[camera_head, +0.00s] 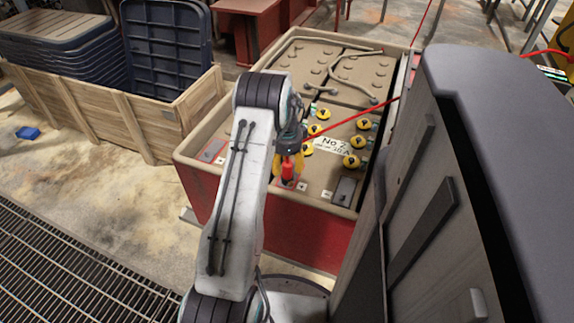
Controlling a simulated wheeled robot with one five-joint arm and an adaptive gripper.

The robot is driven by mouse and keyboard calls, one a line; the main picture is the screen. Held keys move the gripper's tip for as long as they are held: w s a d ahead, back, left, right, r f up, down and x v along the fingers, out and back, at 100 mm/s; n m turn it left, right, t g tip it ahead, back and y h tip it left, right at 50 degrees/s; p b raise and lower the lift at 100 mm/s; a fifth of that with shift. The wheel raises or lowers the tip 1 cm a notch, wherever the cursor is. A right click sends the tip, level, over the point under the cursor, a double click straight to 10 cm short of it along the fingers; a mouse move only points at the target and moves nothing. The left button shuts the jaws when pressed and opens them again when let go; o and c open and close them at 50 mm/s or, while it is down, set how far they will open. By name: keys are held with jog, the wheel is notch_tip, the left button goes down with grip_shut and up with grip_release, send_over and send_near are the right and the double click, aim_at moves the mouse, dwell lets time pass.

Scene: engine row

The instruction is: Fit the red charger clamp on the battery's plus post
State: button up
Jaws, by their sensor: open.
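The battery (305,232) is a large red case with a beige top, in the middle of the head view. The plus post is hidden or too small to tell behind the clamp and fingers. I cannot tell whether the clamp sits around a post or only above it. A grey block (345,191) stands at the near right corner.
Several yellow caps (351,161) stand on the battery top beside a white "No 2" label (331,145). A wooden crate (140,125) with dark blue trays is at left. A large grey cabinet-like body (500,130) rises close on the right. A floor grating (70,265) lies at lower left.

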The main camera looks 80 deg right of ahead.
notch_tip(320, 180, up, 12)
dwell(0.7)
dwell(0.7)
